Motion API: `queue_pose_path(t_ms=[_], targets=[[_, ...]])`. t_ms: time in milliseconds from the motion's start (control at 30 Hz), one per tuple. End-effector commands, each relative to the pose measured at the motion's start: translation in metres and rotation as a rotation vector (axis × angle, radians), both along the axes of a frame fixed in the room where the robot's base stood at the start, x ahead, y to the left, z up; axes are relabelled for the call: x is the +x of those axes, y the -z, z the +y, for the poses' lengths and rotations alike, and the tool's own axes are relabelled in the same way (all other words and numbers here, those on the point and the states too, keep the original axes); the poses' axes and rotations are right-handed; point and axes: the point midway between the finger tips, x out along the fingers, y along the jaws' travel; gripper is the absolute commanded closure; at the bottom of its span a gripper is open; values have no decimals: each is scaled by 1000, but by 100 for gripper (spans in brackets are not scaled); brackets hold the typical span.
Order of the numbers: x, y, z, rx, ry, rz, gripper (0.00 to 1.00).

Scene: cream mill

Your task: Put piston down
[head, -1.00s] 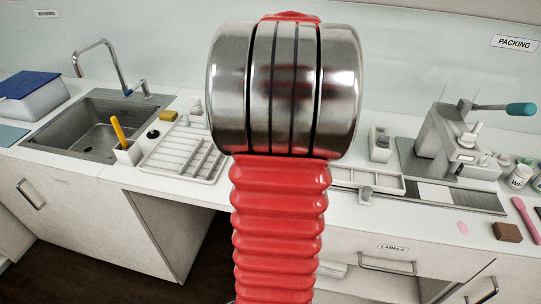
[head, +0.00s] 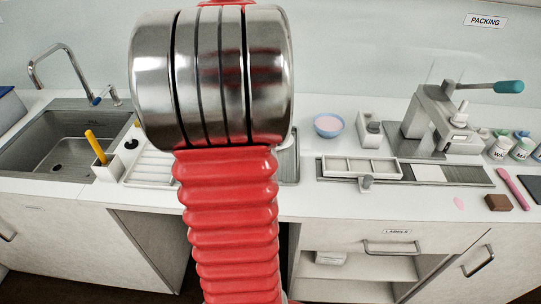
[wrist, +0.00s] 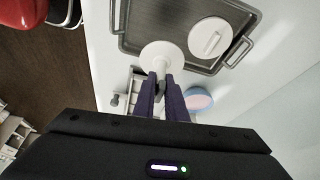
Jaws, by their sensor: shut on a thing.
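In the wrist view, my gripper (wrist: 162,90) is shut on the piston (wrist: 161,54), which shows a pale round disc and a grey grip between the jaws. The piston is by the near edge of a dark metal tray (wrist: 143,14); I cannot tell whether it touches anything below. A white round piece with a raised bar (wrist: 210,38) lies in the tray. In the head view my arm hides the gripper and piston.
A blue bowl with pink contents (head: 328,124) stands on the counter, also seen in the wrist view (wrist: 198,99). Right of it are a pale divided frame (head: 360,167) and a lever press (head: 437,118). The sink (head: 62,150) and white rack (head: 152,166) are left.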

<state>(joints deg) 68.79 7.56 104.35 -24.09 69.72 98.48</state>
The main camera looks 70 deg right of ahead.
Motion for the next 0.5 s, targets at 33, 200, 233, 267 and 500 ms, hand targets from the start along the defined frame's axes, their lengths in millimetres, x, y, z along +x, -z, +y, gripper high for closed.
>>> queue_pose_path(t_ms=[33,200,233,267,500], targets=[[-1,1,0,0,2,0,100],[-2,15,0,2,5,1,100],[-3,20,0,3,6,1,100],[-3,25,1,4,5,2,100],[-3,59,0,2,5,1,100]])
